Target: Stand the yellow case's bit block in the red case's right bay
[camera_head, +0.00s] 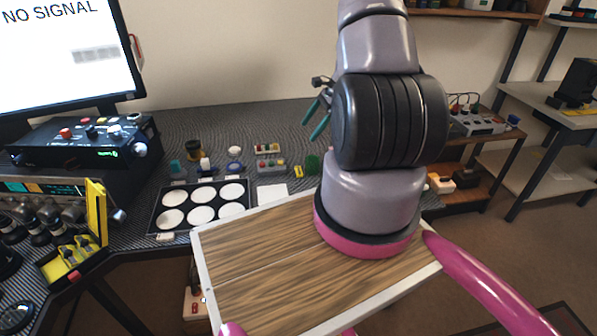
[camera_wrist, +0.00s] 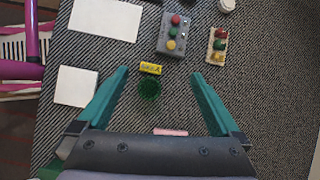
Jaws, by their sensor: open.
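An open yellow case (camera_head: 73,262) stands at the left of the desk in the head view, its lid (camera_head: 97,211) upright. Yellow pieces and a small red one show inside; I cannot tell which is the bit block. I cannot make out a red case in either view. My gripper (camera_head: 312,128) is open and raised above the back of the desk, far right of the yellow case. In the wrist view my gripper (camera_wrist: 160,73) has its teal fingers spread, with nothing held. A green round thing (camera_wrist: 149,88) and a yellow labelled block (camera_wrist: 151,68) lie below, between the fingers.
A grey button box (camera_wrist: 173,33) and a beige block with coloured knobs (camera_wrist: 217,45) lie beyond the fingers. White sheets (camera_wrist: 104,18) lie to the left. A black mat with white discs (camera_head: 201,205) lies right of the yellow case. A monitor (camera_head: 65,55) stands behind the left side.

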